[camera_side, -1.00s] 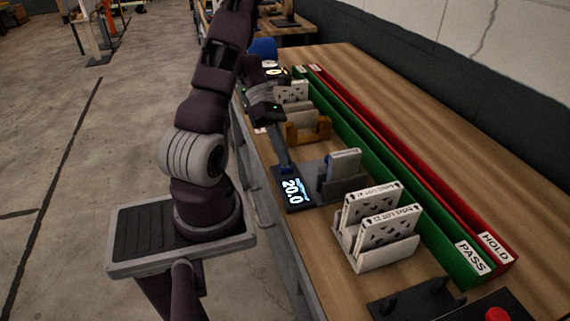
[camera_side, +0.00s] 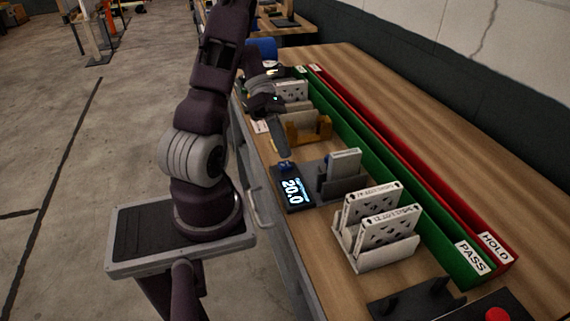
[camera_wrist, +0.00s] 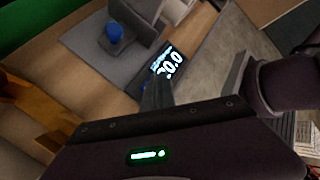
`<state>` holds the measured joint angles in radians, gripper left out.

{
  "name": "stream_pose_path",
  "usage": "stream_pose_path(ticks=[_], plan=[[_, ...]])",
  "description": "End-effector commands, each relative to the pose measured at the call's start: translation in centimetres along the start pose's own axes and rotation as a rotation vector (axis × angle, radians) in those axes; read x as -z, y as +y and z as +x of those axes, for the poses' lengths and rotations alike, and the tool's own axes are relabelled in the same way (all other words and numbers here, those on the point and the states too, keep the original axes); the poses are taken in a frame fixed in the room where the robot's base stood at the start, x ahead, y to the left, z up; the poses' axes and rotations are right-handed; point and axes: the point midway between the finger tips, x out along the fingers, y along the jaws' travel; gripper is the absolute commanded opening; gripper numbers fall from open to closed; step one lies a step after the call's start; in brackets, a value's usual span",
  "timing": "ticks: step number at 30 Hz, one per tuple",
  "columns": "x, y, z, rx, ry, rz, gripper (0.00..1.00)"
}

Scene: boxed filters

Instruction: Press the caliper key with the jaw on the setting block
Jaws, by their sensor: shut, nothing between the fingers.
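The caliper gauge has a dark display (camera_side: 292,192) with lit digits that read 20.0. The display also shows in the wrist view (camera_wrist: 168,64). Its grey base (camera_side: 325,193) carries an upright grey block and a white boxed filter (camera_side: 345,162). A blue knob (camera_wrist: 115,33) stands on the grey base in the wrist view. My gripper (camera_side: 284,156) is shut and empty, with its fingertips close to the display's far edge. In the wrist view the fingertips (camera_wrist: 157,84) overlap the display's near edge. I cannot tell whether they touch. The key cannot be made out clearly.
A white rack (camera_side: 375,262) with boxed filters stands nearer the camera. An orange-brown holder (camera_side: 310,129) stands beyond the gauge. A green PASS channel (camera_side: 415,212) and a red HOLD channel (camera_side: 440,185) run along the right. A red button (camera_side: 497,314) is at the bottom.

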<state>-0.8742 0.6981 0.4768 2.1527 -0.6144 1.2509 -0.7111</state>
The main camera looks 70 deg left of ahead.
Motion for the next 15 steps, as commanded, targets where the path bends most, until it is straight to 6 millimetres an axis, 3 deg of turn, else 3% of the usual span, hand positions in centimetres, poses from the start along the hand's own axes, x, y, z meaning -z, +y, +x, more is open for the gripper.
stream_pose_path(ticks=[15], plan=[[-2.3,-2.3,-3.1,0.0,0.0,0.0,0.0]])
